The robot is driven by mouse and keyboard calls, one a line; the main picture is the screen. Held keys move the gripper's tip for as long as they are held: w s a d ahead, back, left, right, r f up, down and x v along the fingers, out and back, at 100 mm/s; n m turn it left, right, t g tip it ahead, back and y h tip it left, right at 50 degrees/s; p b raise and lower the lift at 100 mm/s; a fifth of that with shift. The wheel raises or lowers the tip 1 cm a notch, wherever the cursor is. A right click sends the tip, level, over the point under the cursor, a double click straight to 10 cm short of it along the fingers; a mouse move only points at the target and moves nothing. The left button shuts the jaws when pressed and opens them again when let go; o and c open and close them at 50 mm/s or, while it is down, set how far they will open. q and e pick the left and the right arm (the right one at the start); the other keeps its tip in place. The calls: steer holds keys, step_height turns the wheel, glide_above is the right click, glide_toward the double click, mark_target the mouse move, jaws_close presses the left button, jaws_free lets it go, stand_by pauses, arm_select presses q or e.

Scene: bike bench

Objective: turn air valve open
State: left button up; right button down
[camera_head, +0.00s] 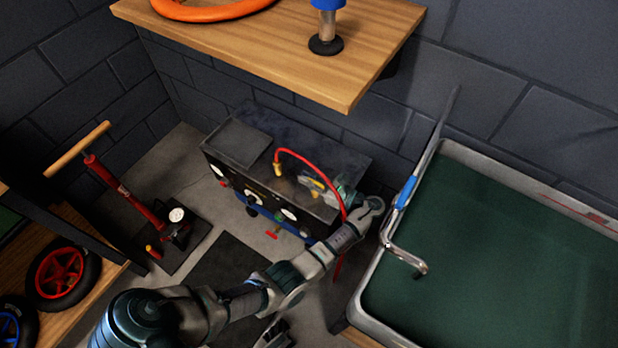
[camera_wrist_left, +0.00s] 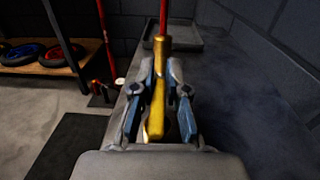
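The air valve's yellow lever (camera_wrist_left: 156,105) stands between the two fingers of my left gripper (camera_wrist_left: 158,112) in the left wrist view, with a brass fitting (camera_wrist_left: 162,43) and red hose beyond it. The fingers are spread on either side of the lever, with narrow gaps showing, so it does not look clamped. In the head view my left gripper (camera_head: 322,190) is over the right end of the dark compressor-like unit (camera_head: 240,150), and a bit of the yellow lever (camera_head: 317,185) shows there. A grey part at the bottom edge (camera_head: 275,333) may be my right gripper; its fingers are not clear.
A red hose (camera_head: 310,160) arches over the unit beside my gripper. A wooden shelf (camera_head: 270,50) juts out above it. A green-bottomed tray (camera_head: 490,250) with a metal rim stands to the right. A red floor pump (camera_head: 130,195) and wheels (camera_head: 62,275) are at the left.

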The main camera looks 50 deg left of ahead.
arm_select(q)
steer(key=o, duration=0.3)
steer(key=shift+r, duration=0.15)
step_height(320, 180, up, 10)
steer(key=shift+f, duration=0.2)
stand_by(0.4)
